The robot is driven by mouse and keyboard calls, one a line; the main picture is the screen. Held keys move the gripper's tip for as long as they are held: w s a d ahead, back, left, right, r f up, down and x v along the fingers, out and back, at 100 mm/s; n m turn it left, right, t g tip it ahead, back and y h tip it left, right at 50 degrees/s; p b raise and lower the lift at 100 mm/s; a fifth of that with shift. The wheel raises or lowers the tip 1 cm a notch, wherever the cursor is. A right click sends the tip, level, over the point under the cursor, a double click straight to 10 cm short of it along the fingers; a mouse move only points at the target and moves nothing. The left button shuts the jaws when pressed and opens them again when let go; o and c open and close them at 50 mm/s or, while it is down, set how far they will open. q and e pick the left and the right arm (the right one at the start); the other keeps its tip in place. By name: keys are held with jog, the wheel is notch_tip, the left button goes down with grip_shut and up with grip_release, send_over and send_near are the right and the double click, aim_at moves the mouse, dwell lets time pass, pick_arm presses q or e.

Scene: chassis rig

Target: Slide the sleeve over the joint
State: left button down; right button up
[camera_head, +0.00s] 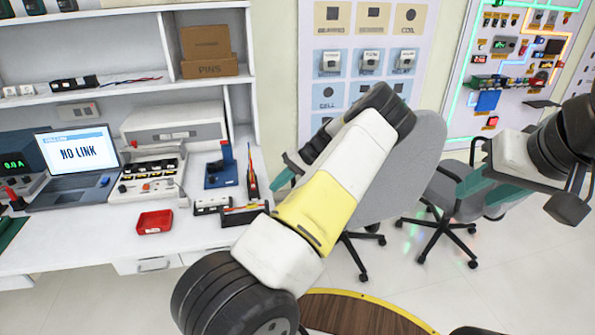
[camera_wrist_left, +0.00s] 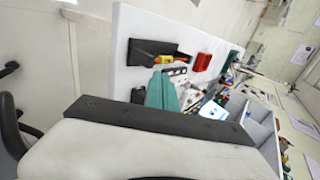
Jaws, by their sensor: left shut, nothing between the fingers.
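I cannot single out a sleeve or a joint in either view. A black tray (camera_head: 245,214) with red, yellow and black wires stands at the bench's right front edge; it also shows in the left wrist view (camera_wrist_left: 140,50). My left gripper (camera_head: 283,178) has teal fingers, is shut and empty, and is in the air right of the bench, partly hidden by its own arm. Its teal fingers also show in the left wrist view (camera_wrist_left: 161,90). My right gripper (camera_head: 485,185) is at the far right, before a grey chair; its opening is unclear.
The white bench (camera_head: 95,240) holds a laptop (camera_head: 77,160) reading "NO LINK", a red bin (camera_head: 154,222), a parts tray (camera_head: 145,185) and a blue stand (camera_head: 222,168). Two grey chairs (camera_head: 425,150) stand right of it. The bench's front strip is mostly clear.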

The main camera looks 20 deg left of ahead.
aim_at(266, 200)
pick_arm(q)
jog(key=x, duration=0.5)
jog(key=shift+s+a+f, duration=0.15)
jog(key=shift+a+f, duration=0.1)
jog(key=s+a, duration=0.1)
jog(key=a, duration=0.2)
jog(key=s+a, duration=0.1)
jog(key=shift+s+a, duration=0.2)
jog(key=shift+s, duration=0.15)
